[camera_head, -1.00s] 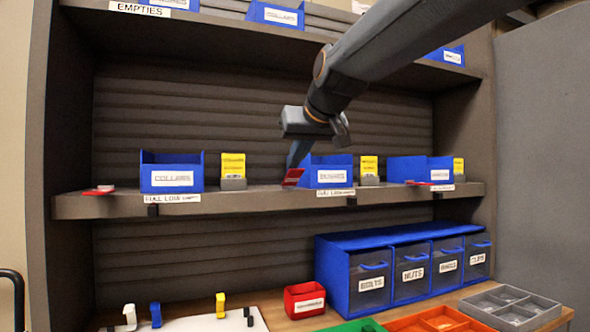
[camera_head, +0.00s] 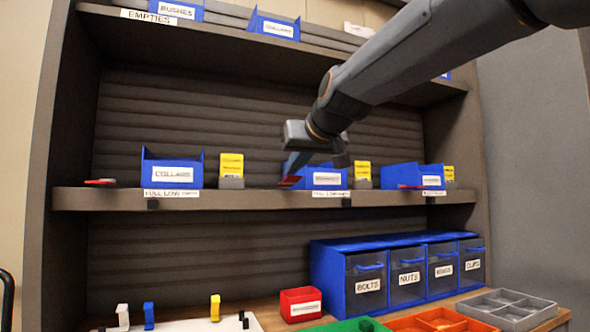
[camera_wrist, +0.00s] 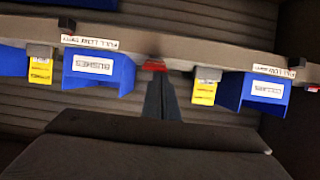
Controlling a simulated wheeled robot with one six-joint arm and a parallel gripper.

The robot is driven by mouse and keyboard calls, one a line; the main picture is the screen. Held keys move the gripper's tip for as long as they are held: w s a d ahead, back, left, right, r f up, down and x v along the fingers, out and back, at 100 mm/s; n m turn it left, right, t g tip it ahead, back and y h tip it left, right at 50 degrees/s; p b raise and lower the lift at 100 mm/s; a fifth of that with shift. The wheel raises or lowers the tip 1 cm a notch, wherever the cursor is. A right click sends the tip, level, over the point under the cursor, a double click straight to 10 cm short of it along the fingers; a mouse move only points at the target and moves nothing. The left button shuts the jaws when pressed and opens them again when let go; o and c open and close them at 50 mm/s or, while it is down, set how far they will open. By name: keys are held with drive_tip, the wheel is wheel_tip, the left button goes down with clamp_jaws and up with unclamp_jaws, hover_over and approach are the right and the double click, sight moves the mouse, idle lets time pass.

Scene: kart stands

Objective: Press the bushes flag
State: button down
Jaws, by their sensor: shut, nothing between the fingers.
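The bushes flag (camera_head: 290,182) is a small red plate at the middle shelf's front edge, just left of the blue bushes bin (camera_head: 327,179). It looks slightly tilted in the head view. My gripper (camera_head: 288,172) is shut and empty, reaching down with its tips at the flag, apparently touching it. In the wrist view, which is upside down, the shut fingertips (camera_wrist: 155,80) overlap the red flag (camera_wrist: 154,66). The bushes bin (camera_wrist: 97,70) is to the left there. The fingers partly hide the flag.
The blue collars bin (camera_head: 172,170) and another blue bin (camera_head: 414,177) share the shelf (camera_head: 250,199) with yellow cards (camera_head: 231,165). Another red flag (camera_head: 100,182) lies flat at the left. An upper shelf (camera_head: 220,37) lies above, near my arm.

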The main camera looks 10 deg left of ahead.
drive_tip(key=shift+f+b, duration=0.35)
drive_tip(key=shift+b, duration=0.3)
drive_tip(key=shift+s+a+r, duration=0.1)
drive_tip(key=shift+r, duration=0.1)
drive_tip(key=shift+p, duration=0.3)
drive_tip(key=shift+w+a+r+p, duration=0.1)
drive_tip(key=shift+w+a+p, duration=0.25)
drive_tip(key=shift+w, duration=0.35)
drive_tip(key=shift+r, duration=0.1)
